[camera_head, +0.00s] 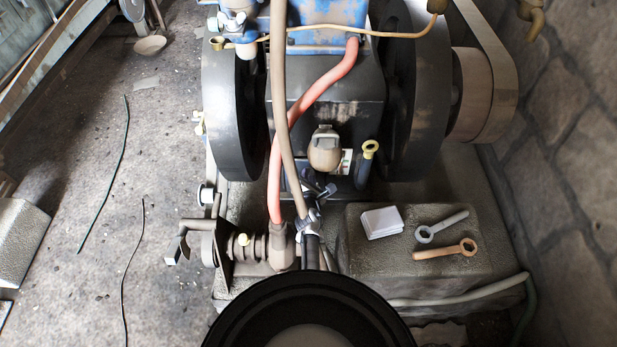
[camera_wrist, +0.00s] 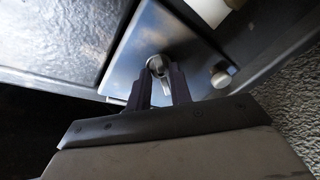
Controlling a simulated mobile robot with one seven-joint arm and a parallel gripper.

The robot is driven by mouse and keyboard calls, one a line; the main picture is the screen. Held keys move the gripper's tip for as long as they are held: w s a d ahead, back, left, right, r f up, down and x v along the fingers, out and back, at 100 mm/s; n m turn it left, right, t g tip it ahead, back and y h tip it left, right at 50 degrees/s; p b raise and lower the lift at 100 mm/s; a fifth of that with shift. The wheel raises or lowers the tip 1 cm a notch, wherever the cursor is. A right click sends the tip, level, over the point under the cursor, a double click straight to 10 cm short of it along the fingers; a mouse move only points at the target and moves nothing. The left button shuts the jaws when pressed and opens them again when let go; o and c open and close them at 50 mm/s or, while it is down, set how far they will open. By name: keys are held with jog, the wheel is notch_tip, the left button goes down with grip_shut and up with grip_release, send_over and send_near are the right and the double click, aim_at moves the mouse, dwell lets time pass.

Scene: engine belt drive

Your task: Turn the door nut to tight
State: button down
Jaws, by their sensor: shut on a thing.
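In the wrist view, my gripper (camera_wrist: 161,80) has its two dark fingers closed on either side of a small metal nut (camera_wrist: 158,63). The nut stands on a smooth blue-grey door plate (camera_wrist: 180,32). The fingers cover part of the nut, so its exact turn angle and seating are hard to tell. A second round metal knob (camera_wrist: 222,77) sits apart to the right on the same plate, near its edge. In the head view I cannot make out the gripper or the nut clearly.
The engine has large dark flywheels, left (camera_head: 233,110) and right (camera_head: 400,100). A red hose (camera_head: 318,95) runs down its front. A stone block (camera_head: 375,260) carries a white pad (camera_head: 382,222), a grey wrench (camera_head: 441,227) and a brown wrench (camera_head: 445,251). Open floor lies left.

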jog(key=shift+r+m+y+p, duration=0.1)
jog(key=shift+m+y+p, duration=0.3)
jog(key=shift+m+p, duration=0.5)
jog(key=shift+d+m+y+p, duration=0.2)
jog(key=shift+m+y+p, duration=0.5)
jog(key=shift+m, duration=0.5)
jog(key=shift+f, duration=0.2)
jog(key=c, duration=1.3)
grip_release()
